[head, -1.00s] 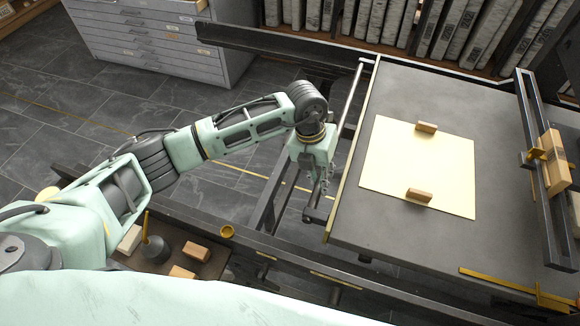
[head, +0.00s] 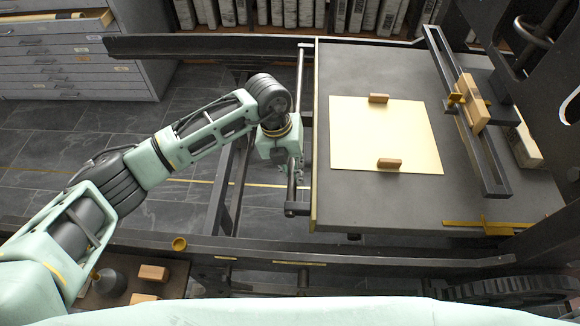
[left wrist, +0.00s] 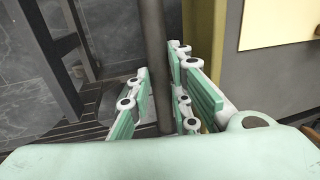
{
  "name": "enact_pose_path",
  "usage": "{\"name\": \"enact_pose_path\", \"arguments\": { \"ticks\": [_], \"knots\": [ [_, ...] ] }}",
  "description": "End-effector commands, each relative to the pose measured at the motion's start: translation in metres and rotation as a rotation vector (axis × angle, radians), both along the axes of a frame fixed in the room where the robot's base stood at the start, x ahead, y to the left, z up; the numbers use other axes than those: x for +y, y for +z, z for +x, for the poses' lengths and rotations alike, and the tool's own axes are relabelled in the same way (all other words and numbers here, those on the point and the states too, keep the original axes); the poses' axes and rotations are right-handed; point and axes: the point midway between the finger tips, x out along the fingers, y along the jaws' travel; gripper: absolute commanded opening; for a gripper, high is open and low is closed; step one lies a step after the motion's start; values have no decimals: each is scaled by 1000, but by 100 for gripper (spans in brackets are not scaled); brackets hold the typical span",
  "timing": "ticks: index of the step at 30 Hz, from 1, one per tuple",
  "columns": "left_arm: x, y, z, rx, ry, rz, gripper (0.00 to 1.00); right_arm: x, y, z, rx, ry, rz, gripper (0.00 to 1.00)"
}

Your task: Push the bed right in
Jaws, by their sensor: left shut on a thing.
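A metal handle bar (head: 301,75) runs along the bed's left edge. My left gripper (head: 291,170) is shut on this bar near its near end. In the left wrist view, the bar (left wrist: 154,50) stands between the pads of my left gripper (left wrist: 160,100). My right gripper is out of view.
A dark crossbar frame (head: 492,165) with a wooden block (head: 473,103) spans the bed's right part, close to the sheet. Dark rails run along the near and far sides. A flat-file cabinet (head: 75,70) stands far left. Floor left of the bed is open.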

Motion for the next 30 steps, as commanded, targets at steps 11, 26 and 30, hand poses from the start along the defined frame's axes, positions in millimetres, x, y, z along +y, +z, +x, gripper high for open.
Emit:
{"name": "enact_pose_path", "arguments": {
  "ticks": [11,26,30],
  "knots": [
    [-3,1,0,-3,-1,-9,37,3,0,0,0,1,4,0],
    [7,48,2,-7,-2,-9,37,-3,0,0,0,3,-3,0],
    [12,78,2,-7,-3,-9,37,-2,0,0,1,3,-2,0]
  ]
}}
